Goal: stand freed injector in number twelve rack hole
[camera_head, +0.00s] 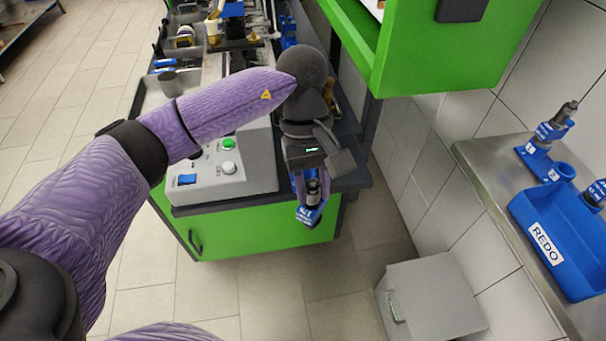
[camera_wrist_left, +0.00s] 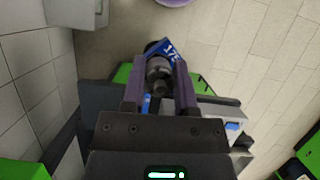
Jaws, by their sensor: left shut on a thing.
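My left gripper (camera_head: 312,186) is shut on an injector (camera_head: 312,211), a dark metal body with a blue tag. It holds the injector in the air in front of the green bench. In the left wrist view the injector (camera_wrist_left: 160,72) sits between the two fingers, with its blue tag marked with white characters that I cannot fully read. The rack (camera_head: 540,160) on the steel shelf at the right is blue with numbered labels; one injector stands in it, and an empty round hole is in front. I cannot surely read a twelve. My right gripper is not in view.
A blue REDO bin (camera_head: 560,235) stands on the steel shelf (camera_head: 490,160), with another injector at its right. A grey box (camera_head: 430,300) is on the floor below. A green cabinet (camera_head: 430,50) overhangs at the top. A control box (camera_head: 225,165) sits on the bench.

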